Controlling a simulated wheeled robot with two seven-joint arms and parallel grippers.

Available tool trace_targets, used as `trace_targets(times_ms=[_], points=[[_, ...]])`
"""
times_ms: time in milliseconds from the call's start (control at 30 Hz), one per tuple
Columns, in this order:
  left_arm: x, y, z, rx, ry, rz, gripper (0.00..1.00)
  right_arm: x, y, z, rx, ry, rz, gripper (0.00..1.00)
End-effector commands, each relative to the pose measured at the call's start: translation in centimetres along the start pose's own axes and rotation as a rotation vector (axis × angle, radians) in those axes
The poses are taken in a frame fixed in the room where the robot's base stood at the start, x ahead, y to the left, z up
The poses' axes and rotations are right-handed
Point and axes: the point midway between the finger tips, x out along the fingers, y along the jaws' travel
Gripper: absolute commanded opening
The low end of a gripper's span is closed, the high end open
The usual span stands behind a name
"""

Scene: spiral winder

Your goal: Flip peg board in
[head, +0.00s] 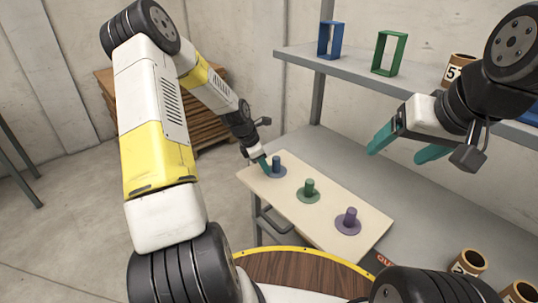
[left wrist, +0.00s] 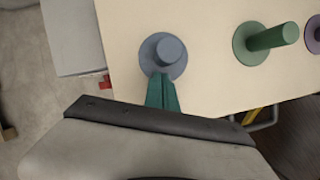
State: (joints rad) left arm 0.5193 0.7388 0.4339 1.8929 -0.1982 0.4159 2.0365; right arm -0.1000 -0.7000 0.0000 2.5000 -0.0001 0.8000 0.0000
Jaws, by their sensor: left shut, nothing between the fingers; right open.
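The peg board (head: 325,222) is a pale flat panel sticking out over the front of the grey shelf unit. It bears a blue peg (head: 276,160), a green peg (head: 309,187) and a purple peg (head: 350,217), each on a round base. My left gripper (head: 264,163) is shut and empty, its teal fingertips right beside the blue peg. In the left wrist view the closed fingers (left wrist: 162,92) reach the near edge of the blue base (left wrist: 176,68); I cannot tell if they touch it. My right gripper (head: 402,148) is open and empty, above the shelf at the right.
Blue (head: 330,40) and green (head: 389,54) rectangular frames stand on the upper shelf (head: 350,75). A numbered brown cup (head: 458,69) is near my right arm. More cups (head: 468,262) stand lower right. A round wooden surface with a yellow rim (head: 300,268) is below the board.

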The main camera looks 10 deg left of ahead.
Motion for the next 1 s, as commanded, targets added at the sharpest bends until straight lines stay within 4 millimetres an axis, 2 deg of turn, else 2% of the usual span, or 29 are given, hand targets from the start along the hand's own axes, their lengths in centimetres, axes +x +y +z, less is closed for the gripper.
trace_targets(times_ms=[367, 567, 800, 1000], points=[[0.2, 0.2, 0.4, 0.001, 0.001, 0.000, 0.00, 0.0, 0.0, 0.0, 0.000, 0.000, 0.000, 0.76], [1.4, 1.4, 3.4, 0.006, -0.001, 0.001, 0.00, 0.0, 0.0, 0.0, 0.000, 0.000, 0.000, 0.76], [3.4, 3.5, 8.4, 0.006, -0.001, 0.001, 0.00, 0.0, 0.0, 0.0, 0.000, 0.000, 0.000, 0.76], [4.3, 4.7, 10.8, 0.004, 0.000, 0.000, 0.00, 0.0, 0.0, 0.0, 0.000, 0.000, 0.000, 0.76]])
